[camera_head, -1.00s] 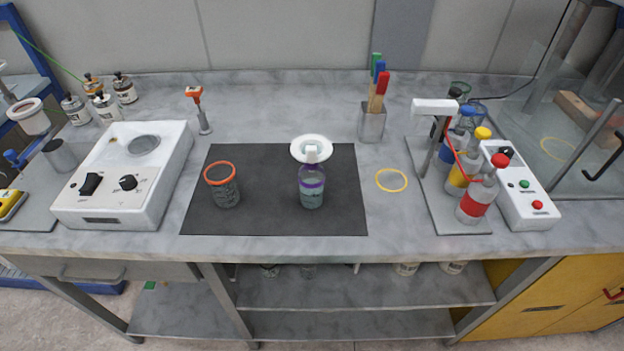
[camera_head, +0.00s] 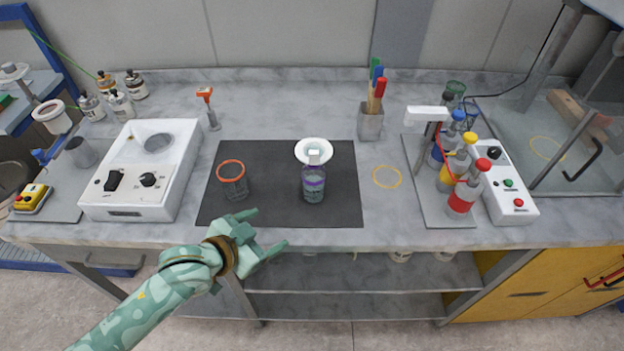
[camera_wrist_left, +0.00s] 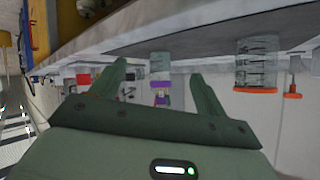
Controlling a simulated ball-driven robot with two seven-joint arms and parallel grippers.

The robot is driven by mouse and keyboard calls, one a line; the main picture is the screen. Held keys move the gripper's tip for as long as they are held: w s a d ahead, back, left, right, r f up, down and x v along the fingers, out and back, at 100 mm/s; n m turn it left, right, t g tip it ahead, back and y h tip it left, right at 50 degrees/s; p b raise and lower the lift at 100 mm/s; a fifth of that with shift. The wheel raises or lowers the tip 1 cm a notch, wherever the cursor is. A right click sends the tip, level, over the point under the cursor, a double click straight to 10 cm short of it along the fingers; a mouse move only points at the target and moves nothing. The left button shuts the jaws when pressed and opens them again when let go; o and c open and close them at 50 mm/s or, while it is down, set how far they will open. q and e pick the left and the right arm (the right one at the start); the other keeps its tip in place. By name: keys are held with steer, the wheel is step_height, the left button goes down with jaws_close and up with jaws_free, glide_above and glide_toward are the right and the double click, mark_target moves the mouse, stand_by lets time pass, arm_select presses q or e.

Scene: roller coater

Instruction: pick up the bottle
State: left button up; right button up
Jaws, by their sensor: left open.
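A clear bottle (camera_head: 313,188) with a purple band and bluish liquid stands upright on the black mat (camera_head: 275,205). A white round piece (camera_head: 314,151) shows at its top; I cannot tell whether it is joined to it. My left gripper (camera_head: 267,228) is open and empty, at the bench's front edge, in front and left of the bottle, and apart from it. In the left wrist view, the picture is upside down, and the bottle (camera_wrist_left: 160,92) appears between the open fingers (camera_wrist_left: 157,77), farther off. My right gripper is not in view.
A beaker with an orange rim (camera_head: 233,182) stands on the mat left of the bottle. Bottles with coloured caps (camera_head: 461,198) stand at right by a control box (camera_head: 510,205). A yellow ring (camera_head: 387,176) lies on clear bench.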

mark_target(305, 183)
arm_select(q)
steer(key=w+r+h, duration=0.3)
steer(key=w+r, duration=0.2)
steer(key=shift+n+g, duration=0.3)
steer(key=b+x, duration=0.2)
steer(key=x, duration=0.8)
steer(key=shift+f, duration=0.1)
steer(key=b+x, duration=0.2)
steer(key=x, duration=0.3)
steer(key=shift+w+d, duration=0.1)
steer(key=shift+d, duration=0.1)
steer(key=c, duration=1)
